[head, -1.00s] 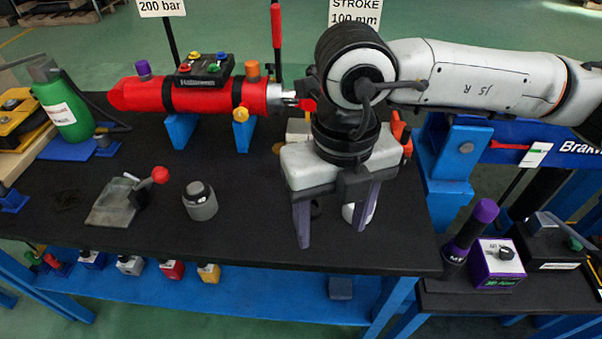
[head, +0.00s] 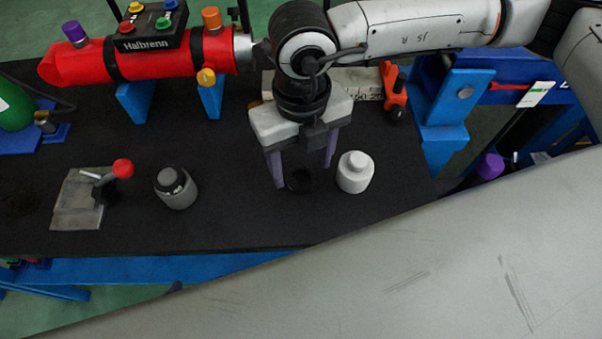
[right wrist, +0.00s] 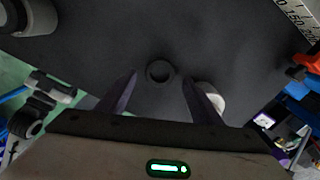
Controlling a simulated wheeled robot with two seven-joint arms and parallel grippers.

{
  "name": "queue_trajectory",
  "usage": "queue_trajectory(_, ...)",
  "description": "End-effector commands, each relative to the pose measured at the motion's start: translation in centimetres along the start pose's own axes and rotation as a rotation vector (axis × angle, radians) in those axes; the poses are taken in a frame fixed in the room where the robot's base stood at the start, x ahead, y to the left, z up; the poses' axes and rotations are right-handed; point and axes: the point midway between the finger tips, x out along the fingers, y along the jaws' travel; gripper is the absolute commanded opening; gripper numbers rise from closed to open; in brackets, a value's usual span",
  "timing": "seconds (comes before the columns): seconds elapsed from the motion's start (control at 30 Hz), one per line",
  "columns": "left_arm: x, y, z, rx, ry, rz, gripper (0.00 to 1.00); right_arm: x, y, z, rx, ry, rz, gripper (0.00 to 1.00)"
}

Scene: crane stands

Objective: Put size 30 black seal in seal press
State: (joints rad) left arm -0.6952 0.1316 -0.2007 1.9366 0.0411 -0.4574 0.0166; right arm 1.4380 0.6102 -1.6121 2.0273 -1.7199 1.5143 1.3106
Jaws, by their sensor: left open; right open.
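A small black ring (head: 299,181), which looks like the seal, lies on the black bench top; no size mark is readable. It also shows in the right wrist view (right wrist: 160,71). My right gripper (head: 304,176) is open above it, its two purple fingers on either side of the ring and apart from it. The fingers also show in the right wrist view (right wrist: 160,77). A grey metal fixture with a red-knobbed lever (head: 78,203), which may be the seal press, stands at the left of the bench.
A white canister (head: 355,173) stands close right of the ring. A grey canister with a black top (head: 176,188) stands between ring and lever fixture. A red cylinder (head: 150,60) lies on blue supports behind. A large grey surface covers the lower right.

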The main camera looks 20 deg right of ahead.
Motion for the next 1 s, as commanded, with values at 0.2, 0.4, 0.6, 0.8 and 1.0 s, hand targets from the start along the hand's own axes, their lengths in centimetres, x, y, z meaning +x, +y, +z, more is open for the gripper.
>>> queue_trajectory(0.2, 0.1, -0.2, -0.4, 0.0, 0.005, -0.002, 0.69, 2.4, 0.0, 0.1, 0.001, 0.001, 0.0, 0.59)
queue_trajectory(0.4, 0.2, -0.4, -0.6, 0.0, 0.008, -0.007, 0.69, 2.6, 0.0, 0.1, 0.001, -0.001, 0.0, 0.59)
queue_trajectory(0.6, 0.2, -0.5, -0.6, 0.0, 0.009, -0.008, 0.69, 2.6, 0.0, 0.1, 0.001, -0.001, 0.0, 0.34)
queue_trajectory(0.8, 0.1, -0.5, -0.6, 0.0, 0.009, -0.008, 0.69, 2.6, 0.0, 0.1, 0.001, -0.001, 0.0, 0.12)
queue_trajectory(1.0, 0.0, -0.4, -0.5, 0.0, 0.007, -0.007, 0.69, 2.2, 0.0, 0.1, 0.001, -0.002, 0.001, 0.12)
